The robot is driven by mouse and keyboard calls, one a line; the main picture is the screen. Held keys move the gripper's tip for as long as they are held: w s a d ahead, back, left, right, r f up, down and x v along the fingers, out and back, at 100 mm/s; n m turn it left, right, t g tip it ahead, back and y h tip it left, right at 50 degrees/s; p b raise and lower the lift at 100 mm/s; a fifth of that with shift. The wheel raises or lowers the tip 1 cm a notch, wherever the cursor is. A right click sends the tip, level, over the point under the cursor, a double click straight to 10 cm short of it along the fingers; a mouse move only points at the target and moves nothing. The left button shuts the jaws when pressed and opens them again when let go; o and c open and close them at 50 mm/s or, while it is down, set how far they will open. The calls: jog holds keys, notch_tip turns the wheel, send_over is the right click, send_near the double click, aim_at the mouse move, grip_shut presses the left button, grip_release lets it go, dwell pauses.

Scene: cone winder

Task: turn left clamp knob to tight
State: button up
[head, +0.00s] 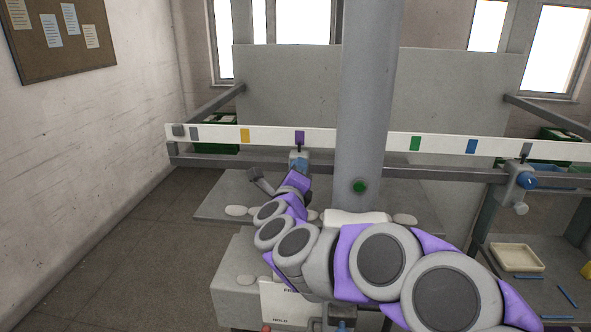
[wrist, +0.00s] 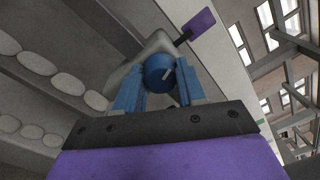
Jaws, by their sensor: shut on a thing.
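The left clamp knob (wrist: 158,72) is a round blue knob with a pale pointer line on its face, on a grey clamp body (wrist: 156,44). In the wrist view my gripper (wrist: 160,86) has its two blue fingers on either side of the knob and is shut on it. In the head view my gripper (head: 299,169) is at the left clamp below the white rail, and my arm hides most of that area. A purple tab (wrist: 201,24) on a short dark stem stands above the clamp; it shows in the head view (head: 299,138) against the rail.
The white rail (head: 350,141) carries coloured marks. A second clamp with a blue knob (head: 526,181) hangs at the right. A grey column (head: 369,80) stands in front of the rail. A cream tray (head: 517,257) sits on the right bench. Floor at left is clear.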

jog(key=shift+f+n+p, duration=0.2)
jog(key=shift+n+p, duration=0.5)
jog(key=shift+n, duration=1.2)
jog(key=shift+f, duration=0.1)
jog(key=o, duration=1.1)
jog(key=shift+a, duration=0.1)
jog(key=shift+c, duration=0.2)
jog(key=s+b, duration=0.2)
jog(key=s, duration=1.5)
jog(key=shift+s+a+f, duration=0.15)
jog(key=shift+a+f, duration=0.15)
jog(key=shift+a, duration=0.1)
